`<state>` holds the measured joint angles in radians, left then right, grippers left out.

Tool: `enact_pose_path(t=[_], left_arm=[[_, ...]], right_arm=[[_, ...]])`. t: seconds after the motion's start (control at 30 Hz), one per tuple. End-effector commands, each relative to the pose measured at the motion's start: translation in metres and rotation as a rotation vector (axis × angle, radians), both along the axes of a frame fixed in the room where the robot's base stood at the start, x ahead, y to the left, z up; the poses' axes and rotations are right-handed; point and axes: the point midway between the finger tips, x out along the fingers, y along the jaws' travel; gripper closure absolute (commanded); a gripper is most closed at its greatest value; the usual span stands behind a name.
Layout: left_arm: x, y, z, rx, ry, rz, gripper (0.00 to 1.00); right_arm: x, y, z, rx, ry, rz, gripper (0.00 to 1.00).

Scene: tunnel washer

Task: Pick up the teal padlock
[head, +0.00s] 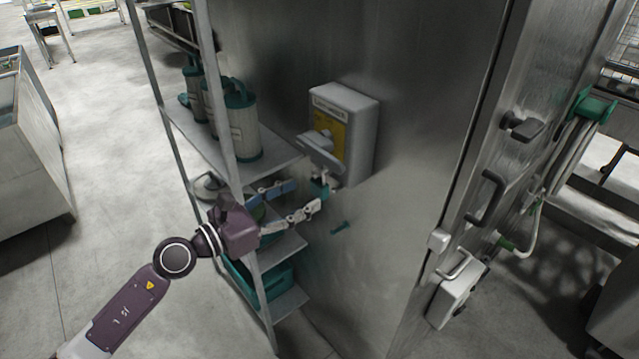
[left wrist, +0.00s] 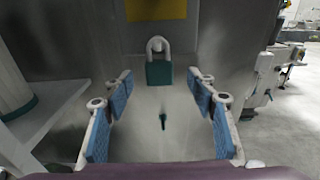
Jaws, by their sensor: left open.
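The teal padlock (head: 319,189) hangs below the grey switch box on the metal wall. In the left wrist view, the padlock (left wrist: 159,74) hangs upright by its pale shackle, a little above the picture's middle and in line with the gap between my fingers. My left gripper (head: 303,197) is open and empty, with its blue-padded fingers spread just in front of the padlock. The fingers also show on both sides in the left wrist view (left wrist: 160,92). They appear apart from the padlock. My right gripper is out of view.
A grey switch box (head: 361,138) with a yellow plate and a handle is on the wall just above. A small teal part (head: 342,227) is below the padlock. A metal shelf rack (head: 180,128) with teal-topped canisters (head: 241,128) stands close on the left. Open floor lies farther left.

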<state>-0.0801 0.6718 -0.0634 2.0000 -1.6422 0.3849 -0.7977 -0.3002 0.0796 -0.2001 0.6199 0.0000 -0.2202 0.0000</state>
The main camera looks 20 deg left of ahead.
Motion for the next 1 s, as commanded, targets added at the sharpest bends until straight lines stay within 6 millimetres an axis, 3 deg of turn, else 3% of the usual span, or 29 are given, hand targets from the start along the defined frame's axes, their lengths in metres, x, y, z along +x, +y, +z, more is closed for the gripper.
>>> enact_pose_path(t=[0.2,0.33,0.67,1.0], left_arm=[[0.025,-0.015,0.006,-0.004,0.001,0.001,0.48],[0.037,-0.023,0.003,-0.004,0.0,0.001,0.48],[0.041,-0.026,0.0,-0.002,0.001,0.001,0.49],[0.041,-0.026,0.0,-0.002,0.001,0.001,0.86]], right_arm=[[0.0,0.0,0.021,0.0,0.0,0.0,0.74],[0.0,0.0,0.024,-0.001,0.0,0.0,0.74],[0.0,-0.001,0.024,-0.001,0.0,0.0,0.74],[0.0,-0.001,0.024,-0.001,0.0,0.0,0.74]])
